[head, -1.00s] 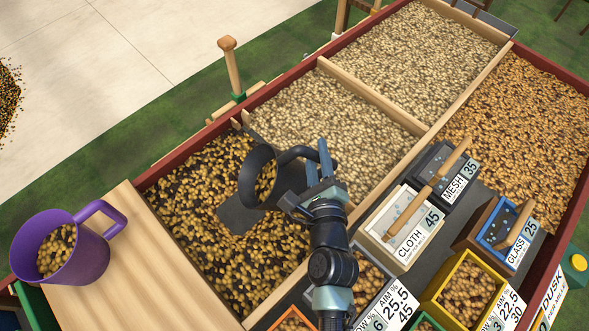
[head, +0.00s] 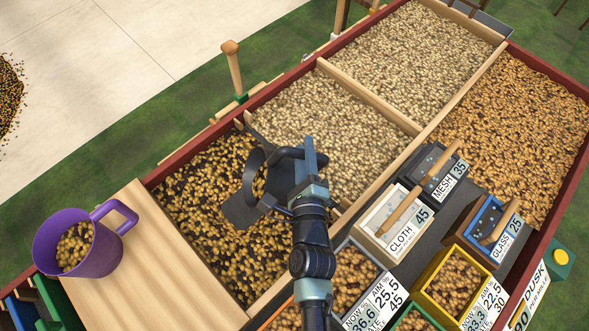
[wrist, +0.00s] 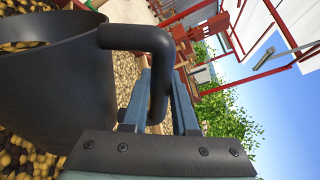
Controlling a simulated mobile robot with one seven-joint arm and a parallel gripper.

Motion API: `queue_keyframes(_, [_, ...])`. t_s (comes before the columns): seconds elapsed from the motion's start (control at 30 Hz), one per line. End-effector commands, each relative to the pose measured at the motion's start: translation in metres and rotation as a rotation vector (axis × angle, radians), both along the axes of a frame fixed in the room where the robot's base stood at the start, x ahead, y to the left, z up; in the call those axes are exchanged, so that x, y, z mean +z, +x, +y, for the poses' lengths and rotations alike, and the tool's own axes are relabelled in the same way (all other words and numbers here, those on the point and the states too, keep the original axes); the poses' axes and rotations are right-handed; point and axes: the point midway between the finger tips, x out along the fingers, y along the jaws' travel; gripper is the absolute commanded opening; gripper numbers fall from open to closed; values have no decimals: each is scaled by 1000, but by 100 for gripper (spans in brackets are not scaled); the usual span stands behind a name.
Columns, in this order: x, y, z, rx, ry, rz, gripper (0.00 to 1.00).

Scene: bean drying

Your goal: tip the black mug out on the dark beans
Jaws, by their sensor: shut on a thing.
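The black mug (head: 249,166) is tilted above the compartment of mixed dark and yellow beans (head: 200,205), the front-left section of the bed. Beans show within its rim; how full it is I cannot tell. My gripper (head: 309,158) is shut on the mug's handle, to the right of the mug body. In the wrist view the mug (wrist: 60,85) fills the left side, and its handle (wrist: 155,60) runs down between the fingers. A dark flat patch lies below the mug; I cannot tell whether it is shadow or an object.
A purple mug (head: 102,250) of beans stands on the wooden board (head: 170,270) at left. Labelled boxes, including a yellow one (head: 430,300), stand at right. A wooden post (head: 233,70) rises beyond the red rim.

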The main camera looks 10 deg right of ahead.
Motion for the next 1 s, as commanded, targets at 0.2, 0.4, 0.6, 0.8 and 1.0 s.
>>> queue_keyframes(0.2, [2,1,0,-1,1,-7,0])
queue_keyframes(0.4, [9,1,3,-1,-20,-5,0])
queue_keyframes(0.6, [19,2,12,-2,-86,-3,0])
queue_keyframes(0.8, [27,2,21,-2,-151,-1,0])
queue_keyframes(1.0, [31,2,28,-3,-204,0,0])
